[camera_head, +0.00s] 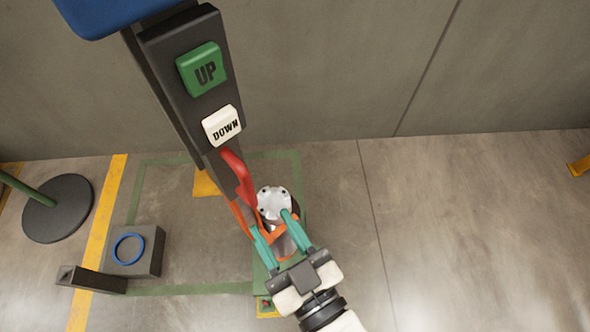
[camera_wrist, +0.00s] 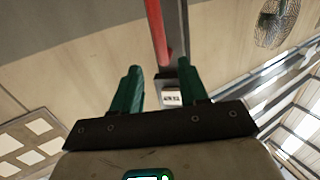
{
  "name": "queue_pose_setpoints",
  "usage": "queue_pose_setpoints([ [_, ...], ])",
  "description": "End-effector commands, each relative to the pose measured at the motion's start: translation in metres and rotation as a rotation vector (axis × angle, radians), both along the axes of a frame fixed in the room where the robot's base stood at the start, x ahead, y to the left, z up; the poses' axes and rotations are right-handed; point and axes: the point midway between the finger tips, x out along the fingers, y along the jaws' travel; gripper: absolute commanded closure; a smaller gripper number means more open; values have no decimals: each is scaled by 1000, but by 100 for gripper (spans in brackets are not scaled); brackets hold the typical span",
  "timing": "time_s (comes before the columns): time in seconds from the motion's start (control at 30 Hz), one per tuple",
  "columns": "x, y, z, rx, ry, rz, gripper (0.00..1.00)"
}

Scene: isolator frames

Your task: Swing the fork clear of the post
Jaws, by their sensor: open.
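An orange fork (camera_head: 240,218) shows beside a dark cylindrical post with a round bolted silver top (camera_head: 274,203). Orange also shows below the top, between my fingers; how far the fork wraps the post is hidden. A red handle (camera_head: 238,178) rises above the fork, left of the silver top. My gripper (camera_head: 270,222) is open, its teal fingers spread over the post's near side in the head view; I cannot tell whether they touch. In the wrist view a red bar (camera_wrist: 157,35) runs up between the open fingers (camera_wrist: 159,67), with no visible grip on it.
A dark column with a green UP button (camera_head: 203,71) and a white DOWN button (camera_head: 222,125) stands just behind. A dark block with a blue ring (camera_head: 128,249) and a round-based stand (camera_head: 58,208) are at left. The floor at right is clear.

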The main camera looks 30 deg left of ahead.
Motion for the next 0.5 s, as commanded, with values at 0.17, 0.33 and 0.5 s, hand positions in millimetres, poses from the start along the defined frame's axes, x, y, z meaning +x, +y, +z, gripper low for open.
queue_pose_setpoints([
  [0.17,0,12,6,23,-14,13,57],
  [0.33,14,32,7,22,-15,11,57],
  [0.5,30,58,7,20,-13,11,57],
])
